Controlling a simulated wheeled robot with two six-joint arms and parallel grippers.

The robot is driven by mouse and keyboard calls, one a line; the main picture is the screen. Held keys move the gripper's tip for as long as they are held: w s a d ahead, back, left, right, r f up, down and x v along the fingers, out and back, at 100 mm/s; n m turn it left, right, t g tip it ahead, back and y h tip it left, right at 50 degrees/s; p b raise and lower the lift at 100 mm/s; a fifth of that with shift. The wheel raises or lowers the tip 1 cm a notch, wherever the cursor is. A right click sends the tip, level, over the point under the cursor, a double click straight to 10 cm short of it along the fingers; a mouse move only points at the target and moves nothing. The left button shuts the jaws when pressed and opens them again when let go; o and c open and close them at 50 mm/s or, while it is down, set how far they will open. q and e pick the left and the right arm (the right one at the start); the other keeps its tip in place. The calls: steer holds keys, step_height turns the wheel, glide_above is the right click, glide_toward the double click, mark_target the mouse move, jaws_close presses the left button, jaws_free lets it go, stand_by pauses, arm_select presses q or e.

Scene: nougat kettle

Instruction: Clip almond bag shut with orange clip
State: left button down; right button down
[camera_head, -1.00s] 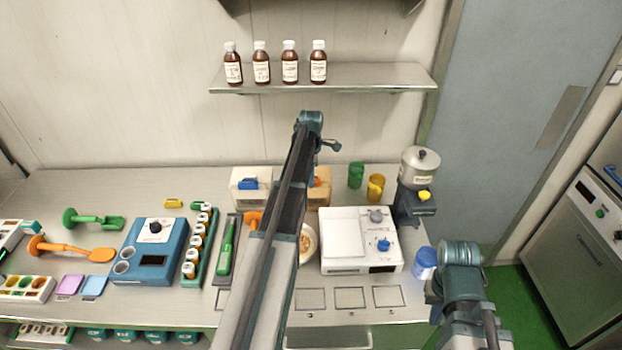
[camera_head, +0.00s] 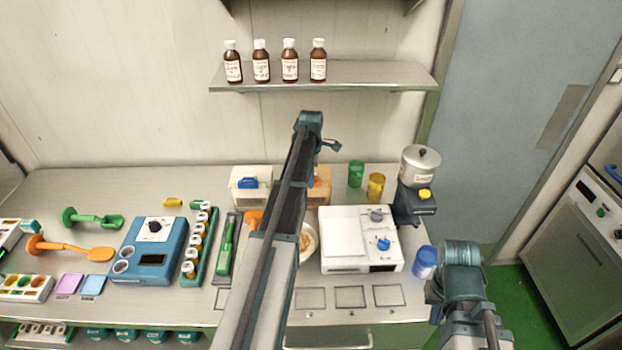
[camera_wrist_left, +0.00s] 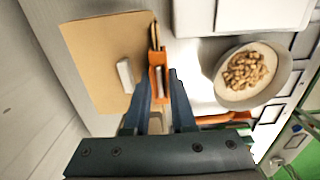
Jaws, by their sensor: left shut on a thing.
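My left gripper (camera_wrist_left: 161,88) is shut on the orange clip (camera_wrist_left: 157,72) in the left wrist view. The clip lies along the edge of the tan almond bag (camera_wrist_left: 90,50), and a thin strip of tan shows at the clip's far end. I cannot tell whether the clip pinches the bag. In the head view the bag (camera_head: 325,198) stands at the back of the counter with a little orange at its top, partly behind my left arm, which hides the left gripper there. My right arm is at the lower right, its gripper out of sight.
A bowl of almonds (camera_wrist_left: 228,92) sits beside the bag. A white bag with a blue clip (camera_head: 249,197) stands to the left. A white scale (camera_head: 345,247), green cup (camera_head: 356,174), yellow cup (camera_head: 376,186) and grinder (camera_head: 419,172) are to the right. A shelf with bottles (camera_head: 330,82) hangs above.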

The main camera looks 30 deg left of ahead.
arm_select(q)
steer(key=shift+f, duration=0.2)
stand_by(0.4)
steer(key=shift+c, duration=0.5)
jaws_free()
steer(key=shift+r, duration=0.1)
stand_by(0.5)
steer(key=shift+r+p, duration=0.6)
steer(key=shift+r, duration=0.1)
steer(key=shift+r+p, duration=2.8)
steer(key=shift+f, duration=0.1)
